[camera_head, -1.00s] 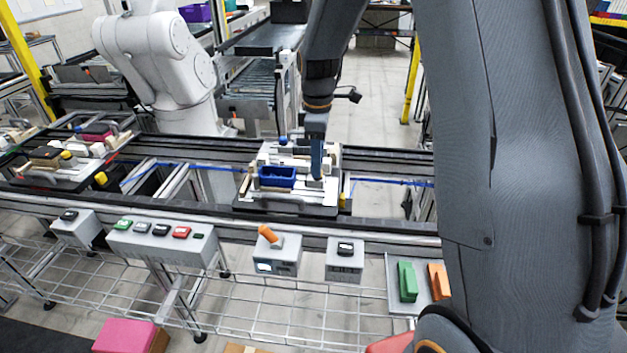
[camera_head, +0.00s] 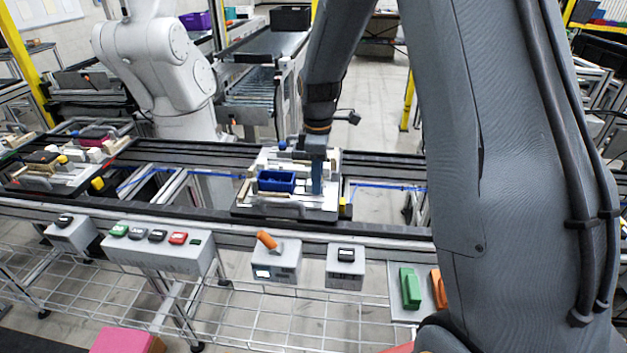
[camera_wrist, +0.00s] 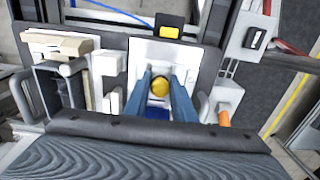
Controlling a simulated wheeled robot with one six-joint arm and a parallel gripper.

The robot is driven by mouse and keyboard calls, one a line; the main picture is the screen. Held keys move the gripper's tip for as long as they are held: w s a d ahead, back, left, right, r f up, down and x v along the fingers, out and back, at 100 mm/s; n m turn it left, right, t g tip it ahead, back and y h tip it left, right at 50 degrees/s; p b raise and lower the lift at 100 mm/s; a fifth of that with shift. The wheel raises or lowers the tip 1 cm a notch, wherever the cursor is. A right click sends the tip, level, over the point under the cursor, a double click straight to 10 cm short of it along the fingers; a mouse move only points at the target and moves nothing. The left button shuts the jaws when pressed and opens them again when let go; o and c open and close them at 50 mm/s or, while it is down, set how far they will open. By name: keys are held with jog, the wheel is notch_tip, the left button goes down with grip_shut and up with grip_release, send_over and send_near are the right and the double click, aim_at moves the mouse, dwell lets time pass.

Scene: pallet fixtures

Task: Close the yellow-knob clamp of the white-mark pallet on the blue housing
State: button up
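The blue housing (camera_head: 277,180) sits in the pallet (camera_head: 318,213) on the conveyor, in the middle of the head view. My gripper (camera_head: 316,190) is down over the pallet, just right of the housing. In the wrist view, my two blue-grey fingers (camera_wrist: 160,80) point at the yellow knob (camera_wrist: 160,88), one on each side of it. The fingers stand apart, and I cannot tell whether they touch the knob. A blue patch of the housing (camera_wrist: 157,113) shows between the fingers. The knob is hidden behind the gripper in the head view, and the clamp's arm is mostly hidden.
Another pallet (camera_head: 60,180) with dark and pink parts stands at the left on the conveyor. A box with an orange lever (camera_head: 276,262) and a black-button box (camera_head: 345,268) stand along the front rail. A white robot arm (camera_head: 160,70) stands behind the conveyor.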

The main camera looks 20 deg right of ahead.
aim_at(307, 182)
jog(key=shift+a, duration=0.15)
dwell(0.3)
jog(key=shift+w+a, duration=0.3)
jog(key=shift+a, duration=0.3)
jog(key=shift+w+a, duration=0.25)
jog(key=shift+a, duration=0.3)
jog(key=o, duration=0.8)
jog(key=shift+d, duration=0.1)
jog(key=shift+r, duration=0.1)
jog(key=shift+r+p, duration=2.85)
jog(key=shift+r, duration=1.1)
jog(key=s+f+m+b, duration=0.2)
jog(key=s+m, duration=0.2)
jog(key=s, duration=0.3)
jog(key=s+d+f+m+t+b, duration=0.1)
jog(key=s+f+m+b, duration=0.1)
jog(key=s+m, duration=0.3)
jog(key=s+d+f+m+b, duration=0.1)
jog(key=s+f+m+b, duration=0.1)
jog(key=s, duration=0.8)
jog(key=shift+s+d+f+m+b, duration=0.1)
jog(key=shift+m+b, duration=0.7)
jog(key=shift+m, duration=0.5)
